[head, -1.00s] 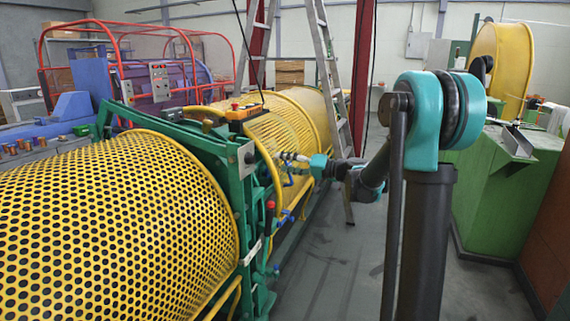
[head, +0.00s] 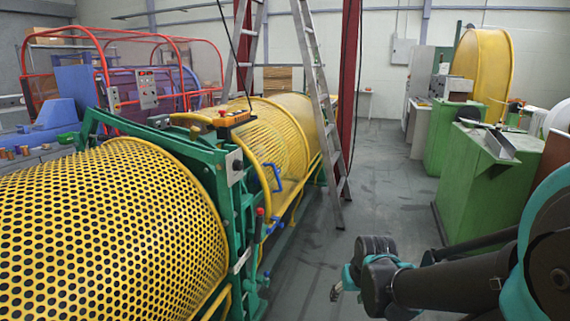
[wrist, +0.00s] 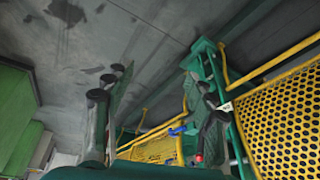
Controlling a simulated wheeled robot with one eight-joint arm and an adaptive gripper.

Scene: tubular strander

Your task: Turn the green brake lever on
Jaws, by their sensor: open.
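The green machine frame (head: 238,195) stands between the yellow perforated guards. A short upright lever with a red tip (head: 260,213) stands at its side. I cannot make out its colour or tell surely that it is the green brake lever. In the wrist view a red knob (wrist: 198,157) shows low beside the green frame (wrist: 222,85). My gripper (head: 342,287) is right of the machine, over the aisle, apart from the lever. In the wrist view my gripper (wrist: 152,98) is open, its dark fingers spread left and right, with nothing between them that it touches.
Blue handles (head: 276,180) stick out from the yellow guard (head: 265,145). A stepladder (head: 322,105) stands beside the machine. Green cabinets (head: 485,185) line the right side. The grey floor (head: 385,190) between is clear.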

